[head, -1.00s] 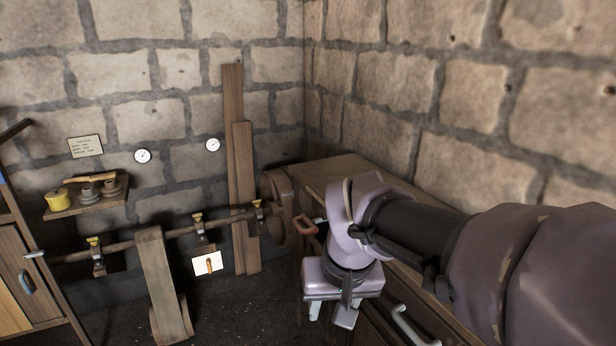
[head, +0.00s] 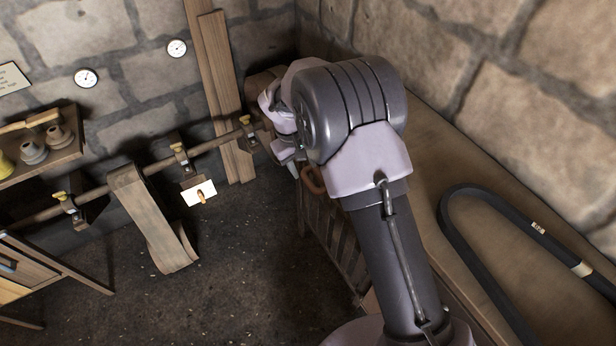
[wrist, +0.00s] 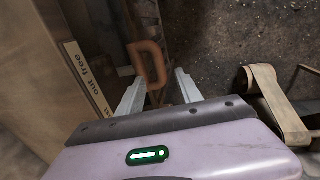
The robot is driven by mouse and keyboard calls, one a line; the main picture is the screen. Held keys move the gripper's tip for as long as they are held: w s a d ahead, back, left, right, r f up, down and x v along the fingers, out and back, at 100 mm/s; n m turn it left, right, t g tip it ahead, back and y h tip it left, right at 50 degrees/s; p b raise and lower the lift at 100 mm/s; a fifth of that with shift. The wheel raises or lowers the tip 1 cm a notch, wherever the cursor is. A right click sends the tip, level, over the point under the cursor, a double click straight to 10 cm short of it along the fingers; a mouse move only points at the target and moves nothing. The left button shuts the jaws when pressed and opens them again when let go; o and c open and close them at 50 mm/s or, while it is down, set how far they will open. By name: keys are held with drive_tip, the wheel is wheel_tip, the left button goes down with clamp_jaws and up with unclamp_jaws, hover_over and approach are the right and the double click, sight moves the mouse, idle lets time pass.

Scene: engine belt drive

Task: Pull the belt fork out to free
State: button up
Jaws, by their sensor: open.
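The belt fork's orange-brown loop handle (wrist: 150,48) shows in the wrist view just beyond the fingertips. Its near end lies between the fingers, closer to the left one. My gripper (wrist: 159,76) is open, and I see no grip on the handle. In the head view the handle (head: 313,181) is just below and right of my gripper (head: 288,163), partly hidden by my arm. The rest of the fork is hard to make out.
A line shaft (head: 100,190) runs along the stone wall, with a wide belt (head: 150,215) hanging from it. A bench (head: 425,140) on the right carries a black belt loop (head: 480,190).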

sight(308, 181)
drive_tip(key=f, duration=0.5)
drive_tip(key=w+d+f+b, duration=0.1)
drive_tip(key=f, duration=0.1)
drive_tip(key=shift+d+f, duration=0.1)
drive_tip(key=shift+f, duration=0.25)
clamp_jaws()
idle(0.9)
